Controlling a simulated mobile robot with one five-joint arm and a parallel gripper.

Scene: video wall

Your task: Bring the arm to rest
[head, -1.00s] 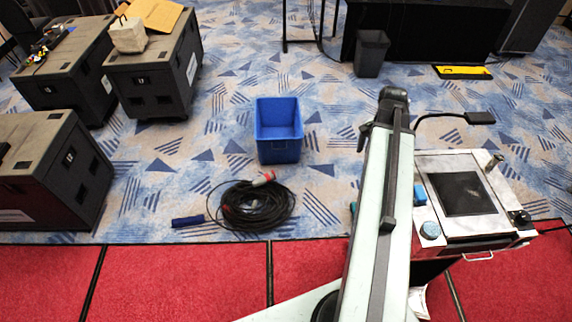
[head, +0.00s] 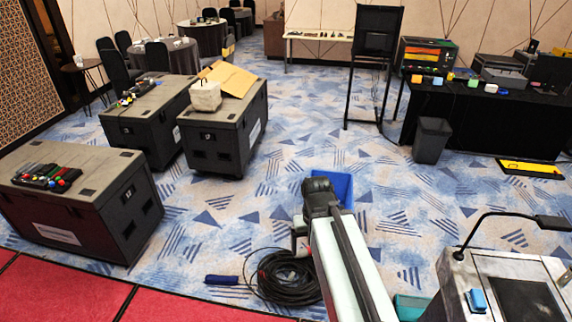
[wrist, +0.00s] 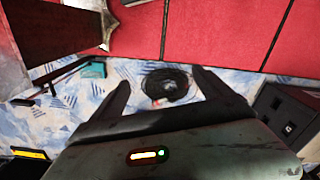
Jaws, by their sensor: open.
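My arm (head: 345,262) rises from the bottom of the head view, with its dark joint (head: 320,197) in front of the blue bin. My gripper (wrist: 160,78) shows in the wrist view, its two dark fingers spread wide apart. Nothing is held between them. Beyond the fingers, the coiled black cable (wrist: 167,86) lies on the floor, apart from the gripper. In the head view my gripper's fingers cannot be made out.
Dark flight cases (head: 75,200) stand on the left. The blue bin (head: 342,188) and coiled cable (head: 284,280) are partly hidden behind my arm. A white-topped unit (head: 455,290) with a lamp stands close on the right. A grey bin (head: 431,140) stands farther back. Open carpet lies mid-floor.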

